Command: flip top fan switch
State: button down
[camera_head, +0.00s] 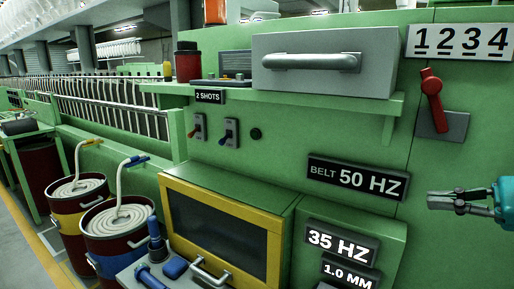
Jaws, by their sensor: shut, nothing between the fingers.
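No switch in view carries a readable fan label. On the green panel (290,135), a red toggle (198,127) and a blue toggle (227,134) sit on small grey plates below the "2 SHOTS" sign. At the upper right, a large red lever (432,94) stands on a grey plate (448,125), its handle pointing up. My gripper (432,201) is at the right edge, below the red lever and apart from it. Its fingers point left and are shut and empty.
A grey drawer box (325,62) with a handle rests on a green shelf (300,94). A yellow-framed cabinet (220,228) stands below the toggles. Signs (358,179) cover the lower panel. Coiled-rope drums (120,225) stand at left.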

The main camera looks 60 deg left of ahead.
aim_at(223, 141)
jog(key=k+j, duration=0.1)
jog(key=j, duration=0.3)
jog(key=k+j, duration=0.15)
jog(key=j, duration=0.25)
jog(key=k+j, duration=0.1)
jog(key=j, duration=0.3)
jog(key=k+j, duration=0.1)
jog(key=j, duration=0.3)
jog(key=k+j, duration=0.1)
jog(key=j, duration=0.3)
